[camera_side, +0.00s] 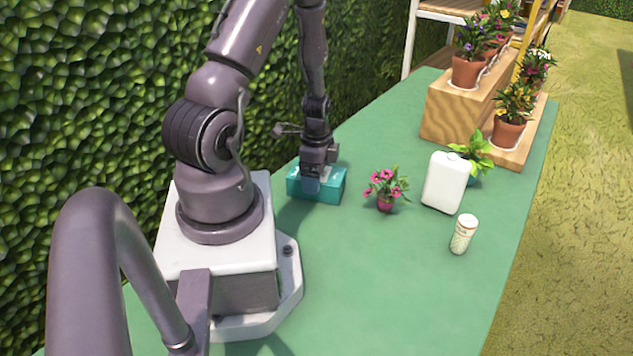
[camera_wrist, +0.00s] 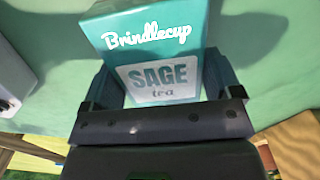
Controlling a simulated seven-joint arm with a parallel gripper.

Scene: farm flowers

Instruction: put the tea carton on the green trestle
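The tea carton (camera_wrist: 155,50) is a teal box with "Brindlecup" and a pale "SAGE tea" label in the wrist view. In the side view the carton (camera_side: 329,190) is at the back left of the green table top, near my arm's base. The green table (camera_side: 380,270) is the only green trestle-like surface I see. My gripper (camera_side: 312,185) points down over the carton. In the wrist view its fingers (camera_wrist: 163,85) lie against both sides of the carton with no clear gap. I cannot tell whether the carton's underside touches the table.
A pink-flowered pot (camera_side: 385,192) stands just right of the carton. Beyond it are a white jug (camera_side: 445,183), a leafy plant (camera_side: 473,150) and a small white canister (camera_side: 463,234). A stepped wooden stand (camera_side: 450,113) holds flowerpots at the back. The table's front middle is clear.

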